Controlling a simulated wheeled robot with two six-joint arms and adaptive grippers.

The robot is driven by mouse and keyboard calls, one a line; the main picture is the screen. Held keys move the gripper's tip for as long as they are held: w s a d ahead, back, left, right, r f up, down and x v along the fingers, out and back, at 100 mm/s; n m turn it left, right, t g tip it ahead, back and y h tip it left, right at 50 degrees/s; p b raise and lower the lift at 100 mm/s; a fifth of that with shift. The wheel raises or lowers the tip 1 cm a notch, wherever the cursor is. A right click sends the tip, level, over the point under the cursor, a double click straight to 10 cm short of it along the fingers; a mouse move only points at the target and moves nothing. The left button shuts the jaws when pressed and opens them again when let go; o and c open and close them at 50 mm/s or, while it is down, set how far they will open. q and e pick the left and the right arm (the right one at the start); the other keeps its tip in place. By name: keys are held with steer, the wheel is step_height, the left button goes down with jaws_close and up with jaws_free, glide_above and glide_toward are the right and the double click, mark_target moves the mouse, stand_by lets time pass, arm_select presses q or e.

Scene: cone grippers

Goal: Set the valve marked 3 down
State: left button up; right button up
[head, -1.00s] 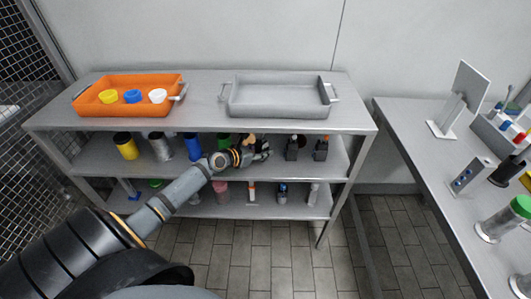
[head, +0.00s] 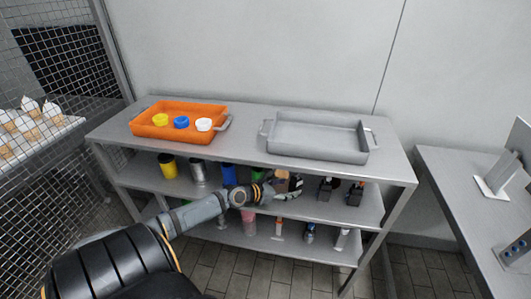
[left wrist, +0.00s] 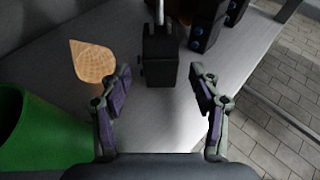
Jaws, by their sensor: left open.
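My left gripper (head: 294,187) is at the middle shelf of the grey rack. In the left wrist view its two fingers (left wrist: 161,82) are spread, with nothing held between them. A black block with a pale upright stem (left wrist: 159,55) stands just beyond the fingertips, apart from them. Two more black blocks with blue round faces (left wrist: 203,32) stand farther off to the right. In the head view two dark blocks (head: 326,190) stand right of the gripper. No number is legible, so I cannot tell which thing is the valve marked 3.
A green cylinder (left wrist: 38,135) and a tan pointed piece (left wrist: 93,62) are left of the fingers. On the rack top are an orange tray (head: 150,128) with yellow, blue and white pieces and an empty grey tray (head: 318,137). The upper shelf board is above my gripper.

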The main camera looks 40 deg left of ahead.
arm_select(q)
steer(key=s, duration=0.1)
steer(key=s+a+b, duration=0.1)
steer(key=s, duration=0.1)
steer(key=shift+s+f+b, duration=0.15)
steer(key=shift+s+b, duration=0.1)
steer(key=shift+b, duration=0.05)
steer(key=shift+s+a+b, duration=0.1)
steer(key=shift+s+b, duration=0.25)
steer(key=shift+s, duration=0.05)
steer(key=shift+s+f+b, duration=0.15)
steer(key=shift+s+b, duration=0.15)
steer(key=shift+b, duration=0.05)
steer(key=s+a+p, duration=0.1)
steer(key=s+p, duration=0.4)
steer(key=s, duration=0.1)
steer(key=shift+s+a+r, duration=0.3)
steer(key=shift+s+r, duration=0.05)
steer(key=shift+s, duration=0.05)
arm_select(e)
steer(key=r, duration=0.2)
steer(key=shift+w+r, duration=0.3)
steer(key=shift+r, duration=0.1)
